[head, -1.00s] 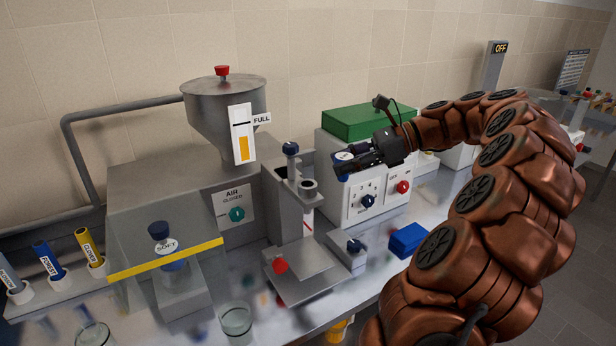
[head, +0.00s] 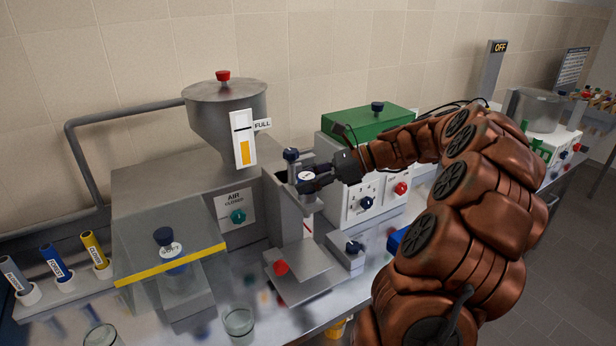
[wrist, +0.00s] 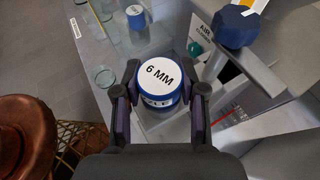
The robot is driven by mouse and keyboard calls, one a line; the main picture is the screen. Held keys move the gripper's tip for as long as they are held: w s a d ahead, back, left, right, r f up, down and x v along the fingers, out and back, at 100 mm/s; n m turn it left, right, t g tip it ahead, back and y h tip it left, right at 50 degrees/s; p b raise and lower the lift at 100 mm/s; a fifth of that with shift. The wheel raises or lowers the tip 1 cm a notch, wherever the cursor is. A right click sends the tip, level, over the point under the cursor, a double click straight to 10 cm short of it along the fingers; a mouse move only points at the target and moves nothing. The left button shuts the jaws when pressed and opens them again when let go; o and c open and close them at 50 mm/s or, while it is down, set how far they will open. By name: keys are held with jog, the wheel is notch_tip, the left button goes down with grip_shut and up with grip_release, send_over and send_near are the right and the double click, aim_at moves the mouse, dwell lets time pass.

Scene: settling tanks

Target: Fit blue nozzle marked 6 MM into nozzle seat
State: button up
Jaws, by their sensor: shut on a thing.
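The blue nozzle (wrist: 160,80) has a white top marked 6 MM. In the wrist view it sits between the two fingers of my gripper (wrist: 160,103), which is shut on it. In the head view my gripper (head: 308,186) holds the nozzle (head: 306,176) at the bracket of the grey dispensing stand (head: 288,222), where the ring-shaped seat showed before. The seat is now hidden behind the nozzle and fingers, so I cannot tell whether the nozzle is in it or just above it. A dark blue knob (head: 291,154) stands on the bracket right beside the nozzle.
The hopper (head: 222,112) with a FULL gauge rises at the back left. A clear guard with a yellow edge (head: 170,262) covers a SOFT-marked item at the left. Colored tubes (head: 55,262) stand far left. A control box (head: 365,190) is behind my gripper.

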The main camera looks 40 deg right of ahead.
jog(key=shift+f, duration=0.25)
jog(key=o, duration=1.1)
jog(key=shift+o, duration=0.2)
jog(key=shift+r, duration=0.15)
jog(key=shift+d+r, duration=0.1)
jog(key=shift+r, duration=0.05)
jog(key=b+v, duration=0.2)
jog(key=v, duration=1)
jog(key=shift+b, duration=0.35)
